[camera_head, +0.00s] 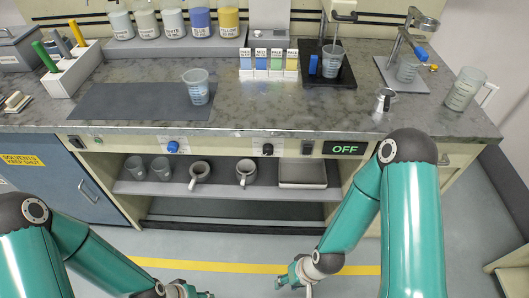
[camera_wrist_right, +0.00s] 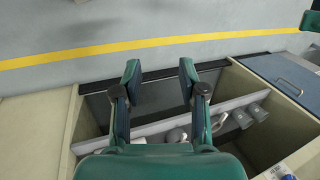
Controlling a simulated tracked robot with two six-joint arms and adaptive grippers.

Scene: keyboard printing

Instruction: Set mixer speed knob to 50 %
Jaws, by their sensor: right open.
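A black knob (camera_head: 267,149) sits on the counter's front panel, left of a dark display (camera_head: 346,149) that reads OFF in green. A blue knob (camera_head: 173,147) is further left on the same panel. I cannot read which knob is the mixer speed one. A mixer-like stand (camera_head: 338,16) is above a beaker (camera_head: 332,60) on the counter. My right gripper (camera_head: 287,277) is low in front of the cabinet, apart from the knobs; in the right wrist view (camera_wrist_right: 160,70) its fingers are open and empty. My left gripper (camera_head: 188,291) is partly cut off at the bottom edge.
The open shelf (camera_head: 230,189) below the panel holds mugs, cups and a tray (camera_head: 302,173). A beaker (camera_head: 196,86) stands on a dark mat (camera_head: 130,103). The floor before the cabinet is clear.

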